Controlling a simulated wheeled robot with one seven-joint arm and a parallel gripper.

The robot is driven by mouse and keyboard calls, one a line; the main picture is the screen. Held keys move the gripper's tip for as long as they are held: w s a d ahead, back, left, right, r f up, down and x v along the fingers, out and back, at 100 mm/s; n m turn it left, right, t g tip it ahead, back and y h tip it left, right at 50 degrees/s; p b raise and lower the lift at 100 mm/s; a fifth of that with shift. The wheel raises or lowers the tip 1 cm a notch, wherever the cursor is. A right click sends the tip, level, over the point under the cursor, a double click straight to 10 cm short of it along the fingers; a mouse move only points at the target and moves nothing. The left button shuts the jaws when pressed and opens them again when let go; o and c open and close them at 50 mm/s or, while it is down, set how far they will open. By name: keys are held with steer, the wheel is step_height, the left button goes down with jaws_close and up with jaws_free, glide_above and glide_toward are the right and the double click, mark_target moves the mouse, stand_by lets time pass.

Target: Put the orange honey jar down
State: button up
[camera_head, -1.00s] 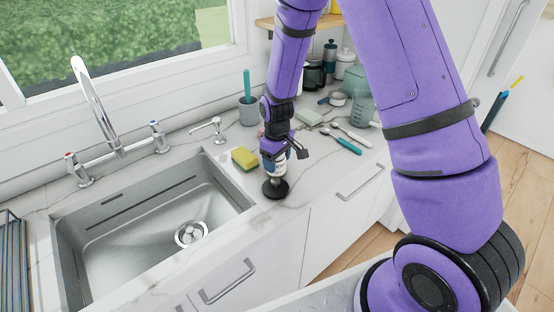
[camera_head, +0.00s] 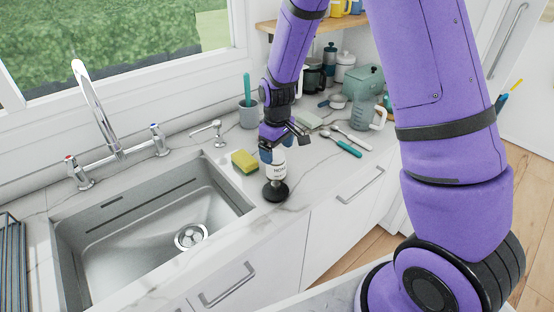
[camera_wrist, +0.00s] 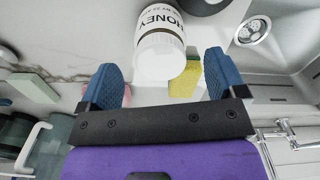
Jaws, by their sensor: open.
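The honey jar (camera_head: 274,164) stands on the counter just right of the sink, behind a small dark round-based object (camera_head: 275,191). Its visible parts look white, with a dark-lettered HONEY label; I see no clear orange. In the wrist view the jar (camera_wrist: 160,48) shows its white lid end toward me, just beyond the fingertips. My gripper (camera_head: 285,136) is just above the jar. In the wrist view its two blue fingers (camera_wrist: 163,82) are open, spread wider than the jar, with nothing held between them.
A yellow-green sponge (camera_head: 244,161) lies close left of the jar, by the sink (camera_head: 130,240). A teal-handled utensil (camera_head: 342,147) and a clear pitcher (camera_head: 366,112) are to the right. A grey cup (camera_head: 249,114) stands behind. The counter's front edge is near the jar.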

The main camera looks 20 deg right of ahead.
step_height(320, 180, up, 7)
steer(key=s+d+r+m+t, duration=0.2)
steer(key=s+d+r, duration=0.1)
steer(key=s+r, duration=0.7)
steer(key=s+d+r+m+t, duration=0.2)
steer(key=s+r, duration=0.6)
steer(key=r, duration=0.3)
steer(key=s+d+r+m+t, duration=0.1)
steer(key=s+r+m, duration=0.1)
steer(key=s, duration=0.7)
steer(key=shift+s+d+r, duration=0.15)
steer(key=shift+d+r, duration=0.05)
steer(key=shift+o, duration=0.3)
steer(key=shift+s, duration=0.45)
steer(key=n+g+y, duration=0.1)
steer(key=n+y, duration=0.2)
steer(key=n, duration=0.3)
glide_above(284, 163)
steer(key=shift+f, duration=13)
steer(key=shift+s+d+x, duration=0.1)
steer(key=shift+x, duration=2.4)
steer(key=shift+s+d+x, duration=0.1)
steer(key=shift+d+x, duration=0.05)
steer(key=shift+x, duration=2.4)
